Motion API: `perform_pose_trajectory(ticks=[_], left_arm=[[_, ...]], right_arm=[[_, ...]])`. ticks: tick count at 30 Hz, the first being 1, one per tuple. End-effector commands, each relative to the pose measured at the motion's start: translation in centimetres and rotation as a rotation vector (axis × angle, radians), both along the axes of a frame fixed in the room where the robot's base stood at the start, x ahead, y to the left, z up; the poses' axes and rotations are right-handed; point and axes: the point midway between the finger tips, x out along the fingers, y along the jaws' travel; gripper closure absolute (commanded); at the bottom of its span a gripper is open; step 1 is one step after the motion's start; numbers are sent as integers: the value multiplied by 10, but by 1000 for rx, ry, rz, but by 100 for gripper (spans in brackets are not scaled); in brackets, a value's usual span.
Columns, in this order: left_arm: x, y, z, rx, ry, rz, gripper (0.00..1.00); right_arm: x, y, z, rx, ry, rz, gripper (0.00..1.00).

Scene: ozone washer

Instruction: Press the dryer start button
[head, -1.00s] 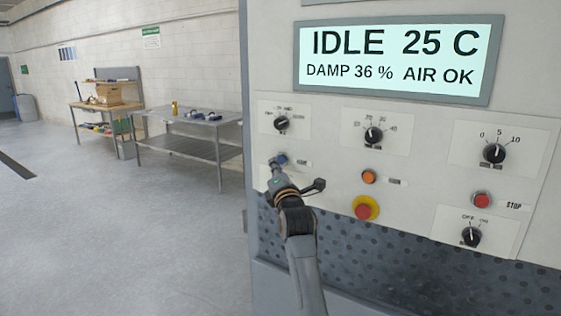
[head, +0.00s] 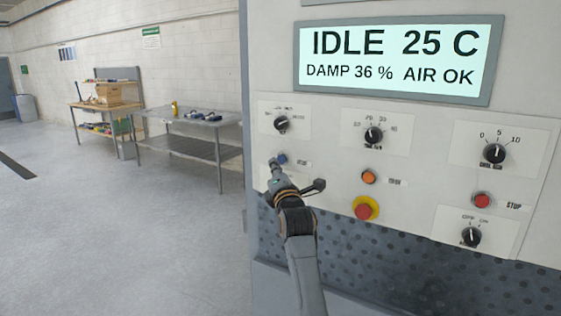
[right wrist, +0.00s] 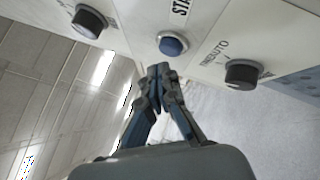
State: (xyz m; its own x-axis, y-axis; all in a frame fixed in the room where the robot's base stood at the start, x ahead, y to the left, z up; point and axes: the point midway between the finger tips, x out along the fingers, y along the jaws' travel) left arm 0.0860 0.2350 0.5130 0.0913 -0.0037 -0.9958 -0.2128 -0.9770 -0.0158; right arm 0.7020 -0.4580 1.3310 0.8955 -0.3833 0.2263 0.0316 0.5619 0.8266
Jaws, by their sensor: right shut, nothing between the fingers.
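The blue start button (head: 282,158) is on the left of the light grey dryer panel, beside a small blurred label. In the right wrist view, the blue button (right wrist: 172,45) has a pale ring and a partly cut-off label beginning "STA". My right gripper (head: 274,164) is in front of the panel, just left of and below the button in the head view. In the right wrist view, the fingertips (right wrist: 159,70) are together and empty, close below the button; a small gap seems to show. The dryer display (head: 397,58) reads IDLE 25 C, DAMP 36 %, AIR OK. My left gripper is not in view.
A black knob (head: 281,123) sits above the blue button. An orange button (head: 369,176), a red emergency button on yellow (head: 365,208) and a red STOP button (head: 482,200) are to the right. A metal table (head: 190,140) stands at back left; the floor between is clear.

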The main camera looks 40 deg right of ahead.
Motion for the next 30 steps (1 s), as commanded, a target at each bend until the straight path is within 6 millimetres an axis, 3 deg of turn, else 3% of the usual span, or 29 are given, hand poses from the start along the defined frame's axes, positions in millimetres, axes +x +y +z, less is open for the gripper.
perform_pose_trajectory(ticks=[30], left_arm=[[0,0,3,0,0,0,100]], right_arm=[[4,-9,0,0,0,0,100]])
